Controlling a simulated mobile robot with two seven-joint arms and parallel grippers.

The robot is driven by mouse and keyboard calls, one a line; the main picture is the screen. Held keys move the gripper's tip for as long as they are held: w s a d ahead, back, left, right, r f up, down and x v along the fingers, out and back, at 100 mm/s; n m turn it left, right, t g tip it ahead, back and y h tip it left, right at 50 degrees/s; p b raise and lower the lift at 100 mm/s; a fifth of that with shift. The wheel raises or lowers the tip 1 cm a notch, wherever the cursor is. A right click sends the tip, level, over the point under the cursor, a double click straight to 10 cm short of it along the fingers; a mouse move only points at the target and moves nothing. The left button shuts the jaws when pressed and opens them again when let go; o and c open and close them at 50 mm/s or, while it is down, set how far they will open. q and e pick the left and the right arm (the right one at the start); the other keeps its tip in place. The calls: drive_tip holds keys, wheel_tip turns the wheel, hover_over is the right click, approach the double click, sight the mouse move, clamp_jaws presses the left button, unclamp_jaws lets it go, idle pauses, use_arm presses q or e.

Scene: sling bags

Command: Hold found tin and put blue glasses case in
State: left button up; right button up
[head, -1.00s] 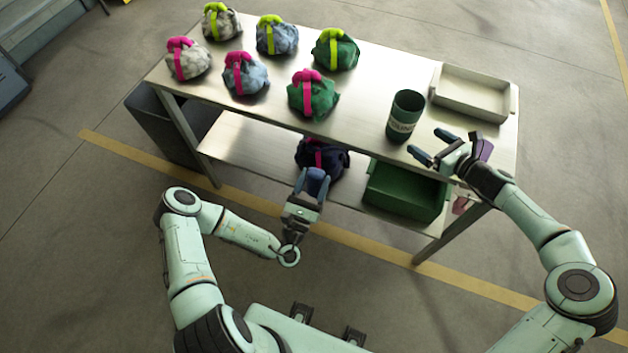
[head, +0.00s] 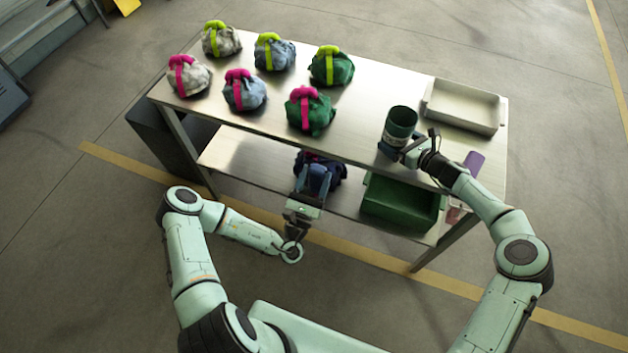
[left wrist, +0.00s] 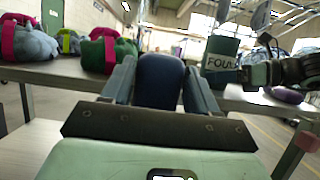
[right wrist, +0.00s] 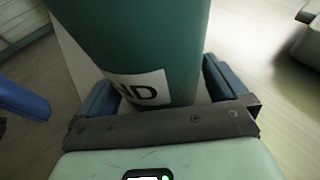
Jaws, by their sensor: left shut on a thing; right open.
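The found tin (head: 402,123) is a dark green open-topped cylinder with a pale label, upright near the front edge of the steel table; its label shows partly in the left wrist view (left wrist: 220,54) and the right wrist view (right wrist: 140,50). My right gripper (head: 392,147) is open, with its fingers on either side of the tin's lower part. My left gripper (head: 315,180) is shut on the dark blue glasses case, which stands up between its fingers in the left wrist view (left wrist: 160,80). It is in front of the table, left of and lower than the tin.
Several sling bags (head: 246,90) with pink or lime straps stand on the table's left half. A pale tray (head: 463,126) is behind the tin; a purple object (head: 473,162) lies at the right end. The lower shelf holds a navy bag (head: 335,164) and a green crate (head: 400,225).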

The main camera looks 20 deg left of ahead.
drive_tip(key=c, duration=0.5)
drive_tip(key=shift+c, duration=0.2)
use_arm(q)
wheel_tip(320, 180, up, 23)
drive_tip(key=shift+f, duration=0.15)
idle(1.8)
drive_tip(key=w+d, duration=1.7)
drive_tip(key=w, duration=0.3)
idle(1.1)
drive_tip(key=shift+w+d, duration=0.1)
idle(0.3)
